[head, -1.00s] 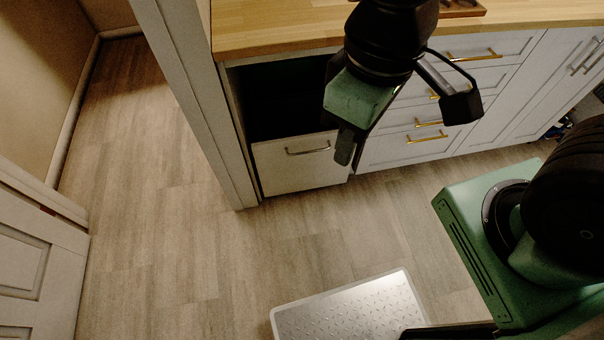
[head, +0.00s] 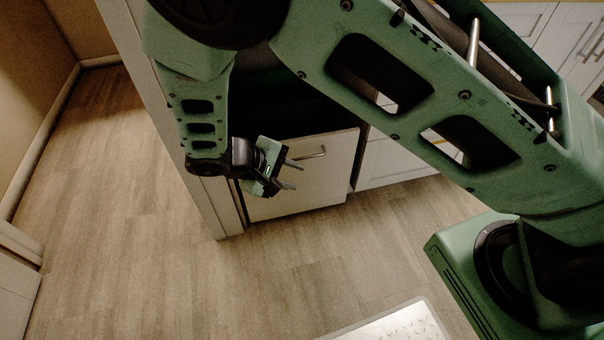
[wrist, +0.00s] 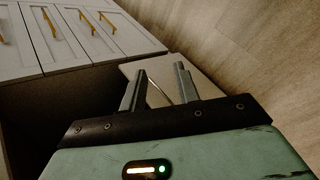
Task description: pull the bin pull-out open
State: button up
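The bin pull-out (head: 325,185) is a white front panel low in the cabinet, with a dark open space above it. My gripper (head: 296,175) is in front of the panel, just left of and slightly below the handle in the head view. In the wrist view my gripper (wrist: 158,88) has its two fingers apart, with the handle (wrist: 160,92) seen between them. No contact with the handle is visible. My forearm hides part of the cabinet above.
White drawers and doors (wrist: 60,35) with brass handles continue beside the pull-out. A pale door post (head: 205,205) stands just left of it. The wooden floor (head: 290,270) before the panel is clear.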

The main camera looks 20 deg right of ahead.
jog(key=w+f+n+t+h+b, duration=0.1)
jog(key=w+f+t+h+b, duration=0.35)
jog(key=f, duration=0.85)
jog(key=n+t+b, duration=0.2)
jog(key=t+b, duration=0.3)
send_near(301, 159)
jog(key=shift+y, duration=0.35)
jog(key=b+x, duration=0.4)
jog(key=x, duration=0.6)
jog(key=shift+w+d+r, duration=0.1)
jog(key=shift+d+r, duration=0.05)
jog(key=shift+d, duration=0.2)
grip_shut()
